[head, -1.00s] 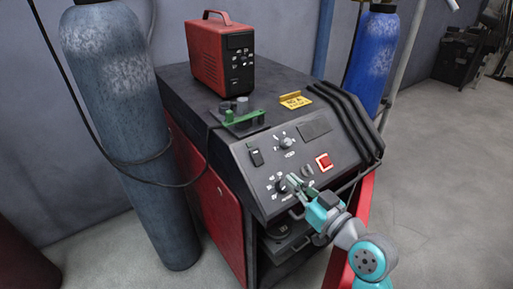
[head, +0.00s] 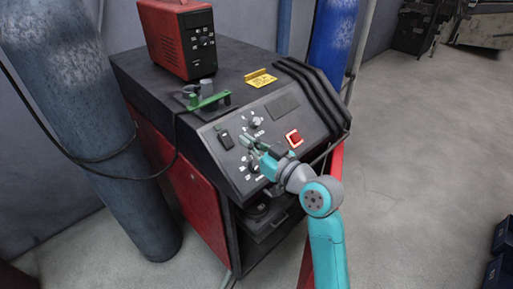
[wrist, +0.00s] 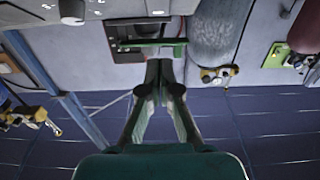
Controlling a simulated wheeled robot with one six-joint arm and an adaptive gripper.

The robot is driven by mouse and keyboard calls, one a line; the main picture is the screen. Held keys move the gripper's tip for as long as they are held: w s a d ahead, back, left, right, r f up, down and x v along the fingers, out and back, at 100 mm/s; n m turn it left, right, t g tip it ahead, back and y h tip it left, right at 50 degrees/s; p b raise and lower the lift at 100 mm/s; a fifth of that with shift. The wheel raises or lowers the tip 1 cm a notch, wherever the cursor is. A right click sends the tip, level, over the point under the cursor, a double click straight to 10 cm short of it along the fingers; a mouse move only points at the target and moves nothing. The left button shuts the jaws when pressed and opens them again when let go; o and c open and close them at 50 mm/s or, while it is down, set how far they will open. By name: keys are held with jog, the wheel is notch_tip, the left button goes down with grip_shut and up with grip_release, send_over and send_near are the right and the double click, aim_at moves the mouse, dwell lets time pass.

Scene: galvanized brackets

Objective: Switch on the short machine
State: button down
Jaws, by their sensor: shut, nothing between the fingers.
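A low black-and-red machine (head: 185,185) has a sloped dark front panel. The panel carries a lit-looking red switch (head: 293,138), a black rocker switch (head: 225,138), and white-marked knobs such as the upper knob (head: 253,123). A smaller red unit (head: 175,40) with a dark control face stands on its top. My gripper (head: 246,143) is in front of the panel, left of the red switch and right of the rocker switch. Its fingers are shut and empty; they also show in the wrist view (wrist: 160,78). Whether they touch the panel, I cannot tell. The gripper partly covers the lower knob.
A green clamp (head: 208,97) and a yellow sign (head: 260,78) are on the machine's top. A grey-blue cylinder (head: 85,120) stands at left, a blue cylinder (head: 333,40) behind at right. A cable hangs at left.

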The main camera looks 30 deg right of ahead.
aim_at(226, 139)
jog(key=w, duration=0.2)
jog(key=w+a+f, duration=0.1)
jog(key=w, duration=0.1)
jog(key=w+a, duration=0.1)
jog(key=w, duration=0.1)
jog(key=shift+f, duration=0.35)
jog(key=shift+w+a+f, duration=0.15)
jog(key=shift+w+f, duration=0.3)
jog(key=shift+w, duration=0.1)
